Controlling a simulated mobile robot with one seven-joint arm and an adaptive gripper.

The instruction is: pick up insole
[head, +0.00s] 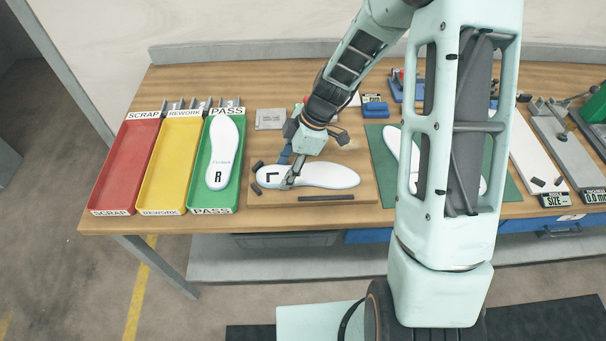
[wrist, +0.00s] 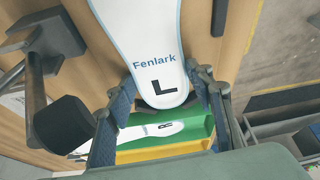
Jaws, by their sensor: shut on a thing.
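The white insole marked L (head: 322,176) lies across the wooden board, its heel end to the left. My gripper (head: 290,176) is over its heel part, shut on it. In the wrist view the insole (wrist: 140,30) shows the word Fenlark and a black L, with its heel end between the two fingers of my gripper (wrist: 163,108). The head view does not show clearly whether the insole touches the board or is slightly above it. Parts of its near-heel edge are hidden by my fingers.
The wooden board (head: 262,196) carries dark stops. To its left stand a green PASS tray (head: 224,201) holding an insole marked R (head: 221,155), a yellow REWORK tray (head: 172,165) and a red SCRAP tray (head: 126,165). A green mat (head: 376,150) with another insole lies right, partly behind my arm.

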